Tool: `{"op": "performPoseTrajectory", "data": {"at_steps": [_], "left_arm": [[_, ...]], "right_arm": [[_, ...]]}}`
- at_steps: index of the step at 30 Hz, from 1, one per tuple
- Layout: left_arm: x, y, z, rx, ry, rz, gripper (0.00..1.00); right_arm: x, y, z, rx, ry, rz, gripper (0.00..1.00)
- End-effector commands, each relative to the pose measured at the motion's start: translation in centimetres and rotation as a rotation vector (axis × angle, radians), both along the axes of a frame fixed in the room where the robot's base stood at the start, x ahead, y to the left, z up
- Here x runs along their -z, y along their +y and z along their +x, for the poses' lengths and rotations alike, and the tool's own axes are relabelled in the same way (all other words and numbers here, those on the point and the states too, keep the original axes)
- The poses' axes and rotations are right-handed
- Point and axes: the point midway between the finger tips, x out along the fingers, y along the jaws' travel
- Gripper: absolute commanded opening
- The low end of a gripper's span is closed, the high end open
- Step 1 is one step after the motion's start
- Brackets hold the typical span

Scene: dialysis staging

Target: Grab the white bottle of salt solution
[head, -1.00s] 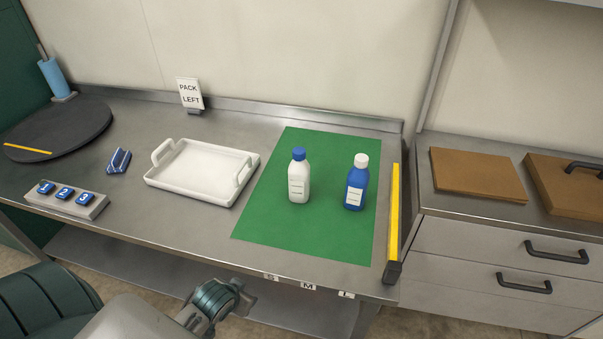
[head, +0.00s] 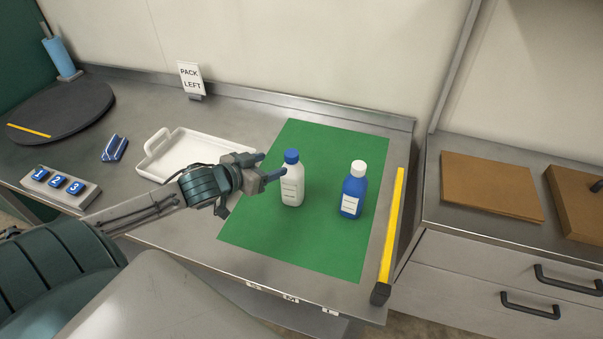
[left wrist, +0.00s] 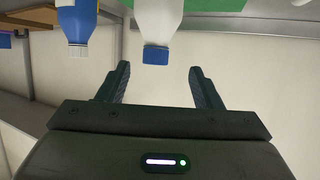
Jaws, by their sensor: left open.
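The white bottle (head: 291,186) with a blue cap stands upright on the green mat (head: 299,248). A blue bottle (head: 353,193) with a white cap stands to its right on the same mat. My left gripper (head: 272,166) is just left of the white bottle, near the height of its cap, open and empty. The blue bottle (left wrist: 76,24) lies to the left there. My right gripper is not in view.
A white tray (head: 158,169) stands left of the mat, partly hidden by my left arm. A numbered button block (head: 60,188), a small blue holder (head: 114,148) and a dark round turntable (head: 62,112) are farther left. A yellow bar (head: 391,226) runs along the table's right edge.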

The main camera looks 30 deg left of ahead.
Motion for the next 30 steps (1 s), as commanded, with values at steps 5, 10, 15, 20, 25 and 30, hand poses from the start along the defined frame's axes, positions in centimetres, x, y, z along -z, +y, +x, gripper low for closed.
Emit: {"op": "performPoseTrajectory", "data": {"at_steps": [5, 10, 15, 20, 25, 30], "left_arm": [[0.1, 0.0, 1.3, -0.001, -0.012, -0.011, 0.59], [0.8, -0.5, 3.1, 0.004, -0.013, -0.016, 0.59], [1.4, -0.7, 4.6, 0.002, -0.011, -0.009, 0.59], [1.7, -0.8, 5.2, 0.005, -0.007, -0.007, 0.59], [1.8, -1.1, 6.0, 0.004, -0.009, -0.010, 0.59], [2.1, -1.7, 7.8, 0.004, -0.009, -0.012, 0.59]], "right_arm": [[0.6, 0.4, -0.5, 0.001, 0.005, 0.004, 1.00], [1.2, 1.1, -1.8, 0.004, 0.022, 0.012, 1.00], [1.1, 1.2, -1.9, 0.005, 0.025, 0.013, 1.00], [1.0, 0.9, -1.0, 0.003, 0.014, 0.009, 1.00], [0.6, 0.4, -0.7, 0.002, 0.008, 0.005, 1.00], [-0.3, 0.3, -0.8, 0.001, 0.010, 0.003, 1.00]]}}
